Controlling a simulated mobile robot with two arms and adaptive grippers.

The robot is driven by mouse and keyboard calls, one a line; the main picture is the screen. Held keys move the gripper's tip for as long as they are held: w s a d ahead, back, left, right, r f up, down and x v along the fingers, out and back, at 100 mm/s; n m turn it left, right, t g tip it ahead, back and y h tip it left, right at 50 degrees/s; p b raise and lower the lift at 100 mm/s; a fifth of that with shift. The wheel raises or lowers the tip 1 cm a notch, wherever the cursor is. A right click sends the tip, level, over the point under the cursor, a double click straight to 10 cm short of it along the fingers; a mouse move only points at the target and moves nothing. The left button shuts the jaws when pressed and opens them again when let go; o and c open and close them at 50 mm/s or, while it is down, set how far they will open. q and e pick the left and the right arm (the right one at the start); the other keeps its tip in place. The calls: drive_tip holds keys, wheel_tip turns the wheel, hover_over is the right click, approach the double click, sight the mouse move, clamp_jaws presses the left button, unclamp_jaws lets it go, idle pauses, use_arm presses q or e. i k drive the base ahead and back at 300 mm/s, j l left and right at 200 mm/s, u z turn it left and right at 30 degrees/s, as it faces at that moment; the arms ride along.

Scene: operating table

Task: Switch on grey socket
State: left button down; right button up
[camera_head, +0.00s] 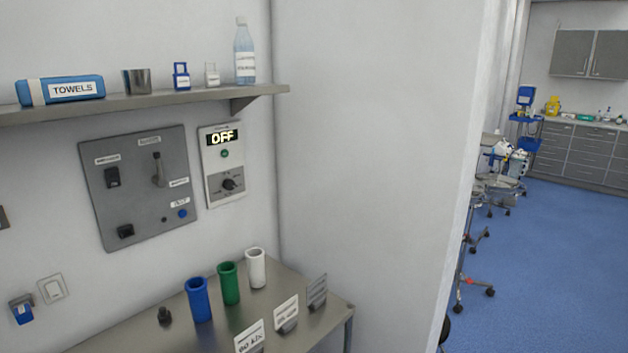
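A grey wall panel (140,220) carries a black rocker switch (112,177), a lever (158,170), a black socket-like part (125,231) and a blue button (182,213). The small labels on it are too small to read. To its right, a white control box (222,165) shows "OFF" above a black knob (230,184). A pale wall switch (52,289) sits at lower left beside a blue-and-white fitting (21,310). A dark grey piece (2,217) is cut off at the left edge. I cannot tell which is the grey socket. Neither gripper is in view.
A shelf (200,96) above holds a TOWELS pack (62,89), a metal cup (137,81) and bottles (245,50). A metal table (150,338) below bears blue (198,300), green (229,284) and white (255,268) cylinders and sign cards. Blue floor (560,270) lies open at right.

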sight(53, 289)
drive_tip(key=u, duration=1.4)
